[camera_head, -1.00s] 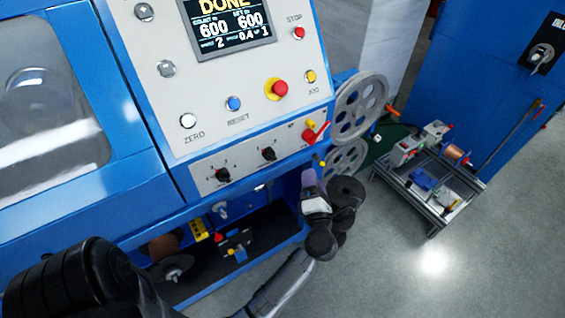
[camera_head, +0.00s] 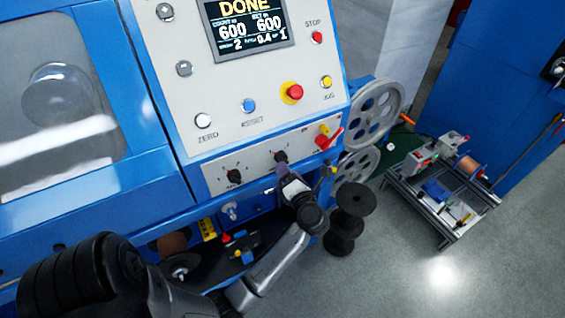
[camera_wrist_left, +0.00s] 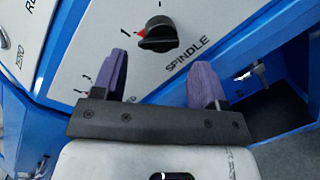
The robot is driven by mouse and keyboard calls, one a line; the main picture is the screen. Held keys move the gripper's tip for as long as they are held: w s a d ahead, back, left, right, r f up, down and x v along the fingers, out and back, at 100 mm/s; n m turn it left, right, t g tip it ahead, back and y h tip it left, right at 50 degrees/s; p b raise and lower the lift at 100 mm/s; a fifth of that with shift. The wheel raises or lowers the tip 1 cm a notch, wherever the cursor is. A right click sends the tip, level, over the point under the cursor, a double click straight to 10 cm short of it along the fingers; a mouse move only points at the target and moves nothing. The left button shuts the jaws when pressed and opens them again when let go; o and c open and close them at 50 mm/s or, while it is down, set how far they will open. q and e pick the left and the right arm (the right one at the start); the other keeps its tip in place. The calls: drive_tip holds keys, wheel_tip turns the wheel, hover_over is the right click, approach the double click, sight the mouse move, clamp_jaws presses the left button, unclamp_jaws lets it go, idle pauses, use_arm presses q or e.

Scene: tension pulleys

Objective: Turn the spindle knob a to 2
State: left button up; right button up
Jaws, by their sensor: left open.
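The spindle knob (camera_head: 281,156) is a small black knob, the right one of two on the lower white strip of the blue machine. In the left wrist view the knob (camera_wrist_left: 157,36) has a red pointer mark on its left and the word SPINDLE below right. The digit it points at is not readable. My left gripper (camera_head: 281,171) is just below this knob. In the left wrist view its purple fingers (camera_wrist_left: 159,65) are open and empty. The knob lies just beyond their tips, between their lines and apart from them. My right gripper is not in view.
A second black knob (camera_head: 235,176) sits left on the same strip. A red lever (camera_head: 329,138) and a red stop button (camera_head: 291,93) are close by. A black spool (camera_head: 350,215) stands to the right of my gripper. A small cart (camera_head: 440,190) stands further right on open floor.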

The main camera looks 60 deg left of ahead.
use_arm(q)
drive_tip(key=shift+w+a, duration=0.15)
drive_tip(key=shift+a, duration=1.1)
drive_tip(key=shift+w+a, duration=0.15)
drive_tip(key=shift+a, duration=1.05)
drive_tip(key=shift+c, duration=0.2)
